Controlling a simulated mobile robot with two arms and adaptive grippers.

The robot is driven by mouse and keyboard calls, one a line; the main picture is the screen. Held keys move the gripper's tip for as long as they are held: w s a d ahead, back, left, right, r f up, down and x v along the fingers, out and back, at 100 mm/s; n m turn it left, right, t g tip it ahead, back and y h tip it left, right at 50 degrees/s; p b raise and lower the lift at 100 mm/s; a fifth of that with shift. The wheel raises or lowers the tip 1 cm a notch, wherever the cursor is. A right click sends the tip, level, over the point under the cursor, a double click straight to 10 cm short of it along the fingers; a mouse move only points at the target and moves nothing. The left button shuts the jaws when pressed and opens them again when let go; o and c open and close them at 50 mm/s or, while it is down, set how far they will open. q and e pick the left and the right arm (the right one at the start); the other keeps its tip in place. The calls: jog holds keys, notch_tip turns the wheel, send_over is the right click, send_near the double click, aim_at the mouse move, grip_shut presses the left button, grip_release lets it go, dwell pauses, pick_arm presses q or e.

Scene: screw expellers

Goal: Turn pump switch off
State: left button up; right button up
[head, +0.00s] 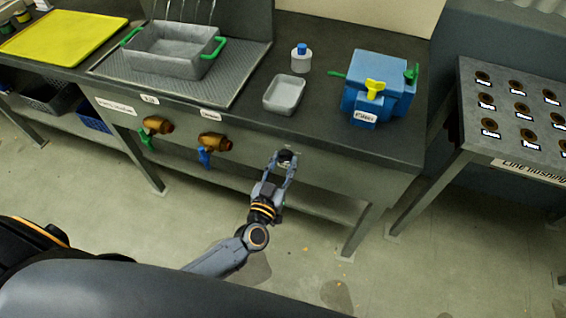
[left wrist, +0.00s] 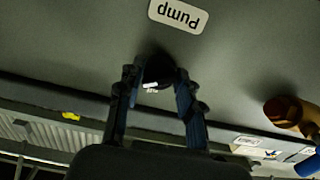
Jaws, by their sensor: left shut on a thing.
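The pump switch, a dark round knob (head: 285,156), sits on the front panel of the grey bench, right of two brass valves. It also shows in the left wrist view (left wrist: 158,68), with a small white mark on it, below a "Pump" label (left wrist: 178,14) that appears upside down. My left gripper (head: 283,162) reaches up to the panel with its fingers on either side of the knob, shut on it. In the left wrist view the two fingers flank the knob. The mark's exact setting is hard to read. My right gripper is not in view.
Brass valves with green (head: 157,125) and blue (head: 214,142) handles stick out left of the knob. A grey tray (head: 284,108), a bottle (head: 301,60) and a blue box (head: 352,98) stand on the bench. A labelled table (head: 480,145) stands at right. Floor in front is clear.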

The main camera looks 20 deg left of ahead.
pick_arm(q)
jog(key=shift+n, duration=0.3)
jog(key=n, duration=1.1)
jog(key=shift+b, duration=0.3)
jog(key=shift+n, duration=0.3)
jog(key=o, duration=1.2)
